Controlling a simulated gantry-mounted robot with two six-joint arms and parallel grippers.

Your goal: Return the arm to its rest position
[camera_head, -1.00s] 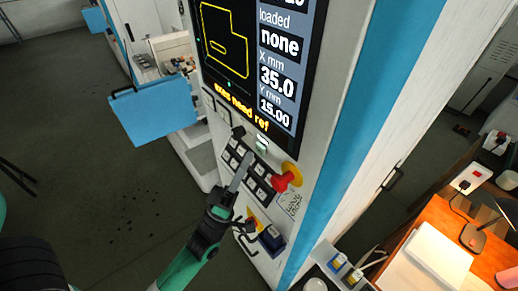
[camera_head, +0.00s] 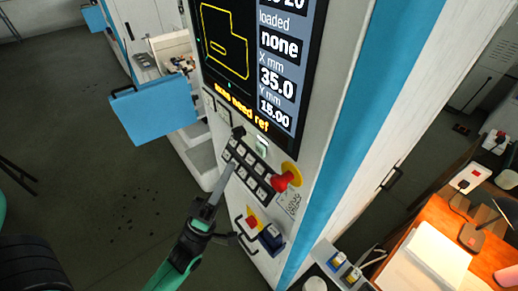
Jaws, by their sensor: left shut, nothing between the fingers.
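My left arm, green and black, comes in from the bottom, and its left gripper (camera_head: 216,193) is shut and empty. The gripper is in front of the machine's control panel, below and left of the button keypad (camera_head: 247,168). It looks apart from the keypad, though the exact gap is hard to tell. The machine's screen (camera_head: 255,60) shows a yellow outline, "loaded none", X 35.0 and Y 15.00. The right gripper is not in view; a dark rounded part with green shows at the lower left edge.
A red mushroom button (camera_head: 286,178) sticks out right of the keypad. A smaller red knob (camera_head: 252,222) and a dark blue block (camera_head: 271,238) sit below. A blue panel with a handle (camera_head: 152,115) hangs at left. An orange desk (camera_head: 405,265) stands lower right.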

